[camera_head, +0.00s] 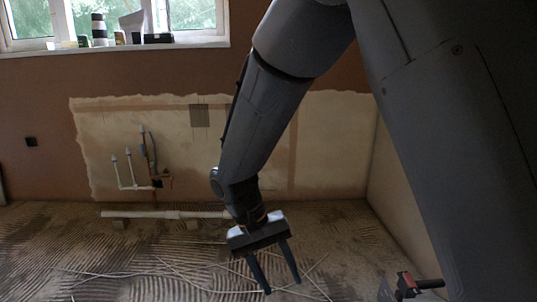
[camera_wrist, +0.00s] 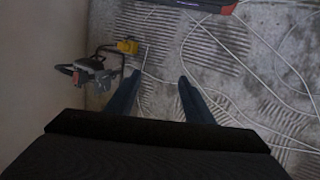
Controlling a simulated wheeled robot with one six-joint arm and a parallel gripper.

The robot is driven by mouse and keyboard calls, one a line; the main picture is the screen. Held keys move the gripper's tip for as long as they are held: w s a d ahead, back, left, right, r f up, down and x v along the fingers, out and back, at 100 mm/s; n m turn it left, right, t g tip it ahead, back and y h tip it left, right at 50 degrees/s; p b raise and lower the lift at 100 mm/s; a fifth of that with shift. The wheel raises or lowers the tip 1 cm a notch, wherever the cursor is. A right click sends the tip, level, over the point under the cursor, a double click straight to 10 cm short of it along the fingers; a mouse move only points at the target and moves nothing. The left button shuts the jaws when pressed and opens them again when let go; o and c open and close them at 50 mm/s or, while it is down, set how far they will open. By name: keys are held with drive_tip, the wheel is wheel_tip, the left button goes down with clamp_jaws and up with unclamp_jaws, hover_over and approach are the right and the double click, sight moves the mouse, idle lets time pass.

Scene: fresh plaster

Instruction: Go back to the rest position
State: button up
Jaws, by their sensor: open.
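My gripper (camera_head: 281,277) hangs from my arm near the middle of the head view, pointing down over the floor. Its two dark fingers are apart, with nothing between them. In the wrist view the fingers (camera_wrist: 158,90) also stand apart and empty, with bare ridged floor beyond them. My arm comes down from the top of the head view, and my upper links cover much of its right side.
Pale cables (camera_head: 170,272) lie loose on the ridged floor (camera_head: 50,240). A white pipe (camera_head: 165,214) runs along the wall's foot. A red and black tool (camera_head: 407,285) shows at lower right. The wrist view shows a yellow connector (camera_wrist: 127,46) and a dark red-edged case (camera_wrist: 200,4).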

drive_tip(key=s+a+r+n+t+y, duration=0.1)
drive_tip(key=s+a+r+n+y, duration=0.2)
drive_tip(key=s, duration=0.6)
drive_tip(key=s+a+r+n+t+y, duration=0.1)
drive_tip(key=s+r+n+y, duration=0.15)
drive_tip(key=s+r, duration=0.4)
drive_tip(key=s+d+r+m+p, duration=0.1)
drive_tip(key=d+r+m+p, duration=0.2)
drive_tip(key=d+r+p, duration=0.7)
drive_tip(key=s+d+r+m+h+p, duration=0.1)
drive_tip(key=d+r+m+p, duration=0.2)
drive_tip(key=d+r+p, duration=0.8)
wheel_tip(320, 180, up, 4)
drive_tip(key=p, duration=1.1)
